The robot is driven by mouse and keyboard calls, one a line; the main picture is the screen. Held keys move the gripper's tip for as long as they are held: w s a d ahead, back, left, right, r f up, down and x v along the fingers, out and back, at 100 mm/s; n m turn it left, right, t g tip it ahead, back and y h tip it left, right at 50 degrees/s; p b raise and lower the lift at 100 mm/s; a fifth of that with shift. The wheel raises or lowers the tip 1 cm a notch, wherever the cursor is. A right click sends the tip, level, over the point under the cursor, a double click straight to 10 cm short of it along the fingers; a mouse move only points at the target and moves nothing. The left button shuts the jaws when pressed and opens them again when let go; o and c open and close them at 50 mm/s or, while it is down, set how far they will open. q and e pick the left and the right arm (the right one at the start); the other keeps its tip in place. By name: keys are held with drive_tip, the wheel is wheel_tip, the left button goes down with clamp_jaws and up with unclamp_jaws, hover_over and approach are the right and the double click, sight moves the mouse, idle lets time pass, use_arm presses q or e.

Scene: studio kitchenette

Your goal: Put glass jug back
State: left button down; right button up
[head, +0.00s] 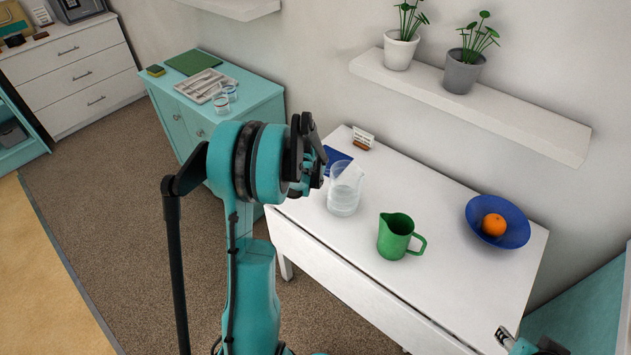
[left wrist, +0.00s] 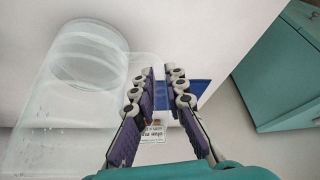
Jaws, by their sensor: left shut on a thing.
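The clear glass jug (head: 345,190) is at the left end of the white table, upright, close to a blue mat (head: 336,156). I cannot tell whether its base touches the tabletop. In the left wrist view the jug (left wrist: 85,65) fills the left side, and its clear handle reaches toward my fingers. My left gripper (left wrist: 162,80) is shut on the jug at its handle side; in the head view my own arm hides much of this gripper. My right gripper (head: 507,338) is at the lower right beside the table, apart from the jug; its jaw gap is unclear.
A green pitcher (head: 396,237) stands right of the jug. A blue bowl (head: 510,222) with an orange (head: 494,225) is farther right. A small sign (head: 363,138) stands behind the mat. A shelf (head: 470,105) with two plants hangs above. The table's front right is clear.

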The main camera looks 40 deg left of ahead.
use_arm(q)
drive_tip(key=c, duration=1.6)
unclamp_jaws()
drive_tip(key=shift+o, duration=0.2)
drive_tip(key=shift+r, duration=0.15)
drive_tip(key=p+v, duration=0.4)
drive_tip(key=v, duration=0.7)
drive_tip(key=s+d+r+m, duration=0.1)
drive_tip(key=s+d+r, duration=0.1)
drive_tip(key=d+r, duration=0.35)
drive_tip(key=s+d+r+m, duration=0.1)
drive_tip(key=s+d+r, duration=0.2)
drive_tip(key=d, duration=0.5)
drive_tip(key=s+d+m+t+h, duration=0.1)
drive_tip(key=s+d+t, duration=0.1)
drive_tip(key=s+d, duration=0.8)
drive_tip(key=d+r, duration=0.1)
drive_tip(key=d, duration=0.1)
drive_tip(key=shift+s+d+m+t+h, duration=0.3)
drive_tip(key=shift+s+d+m, duration=0.05)
drive_tip(key=shift+s+m, duration=0.05)
